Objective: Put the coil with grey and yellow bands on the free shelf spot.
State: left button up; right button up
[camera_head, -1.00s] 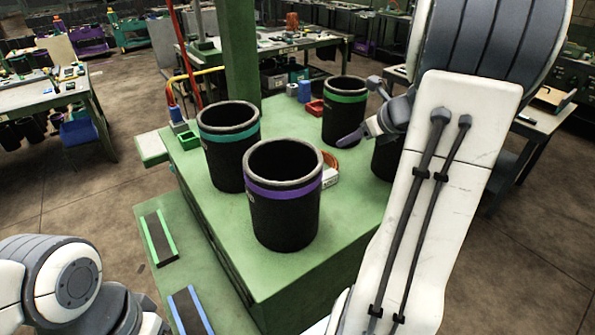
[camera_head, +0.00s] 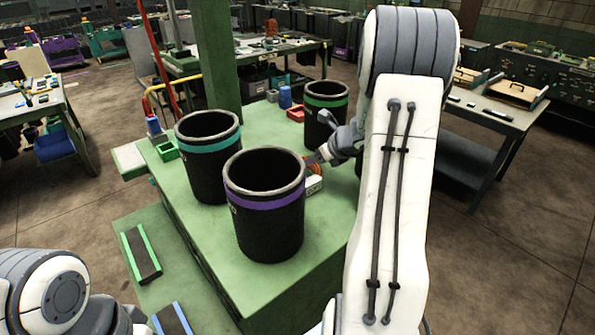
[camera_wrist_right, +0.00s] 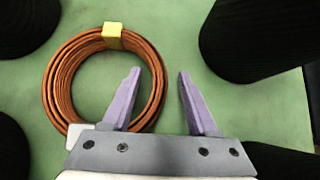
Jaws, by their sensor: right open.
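The coil (camera_wrist_right: 62,86) is a copper-orange ring lying flat on the green table top. It has a yellow band at its far side and a pale grey band at its lower left, partly behind the gripper. In the head view the coil (camera_head: 312,168) shows only in part behind the purple-banded sleeve. Contact cannot be told. My left arm shows at the lower left; its gripper is out of frame.
Black sleeves with purple (camera_head: 265,225), teal (camera_head: 207,170) and green (camera_head: 325,120) bands stand close around the coil on the green table (camera_head: 285,292). A lower green ledge holds dark pads with green (camera_head: 140,252) and blue (camera_head: 172,320) edges. I cannot identify the free shelf spot.

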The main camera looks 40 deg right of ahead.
jog(key=shift+w+f, duration=0.15)
grip_shut()
dwell(1.3)
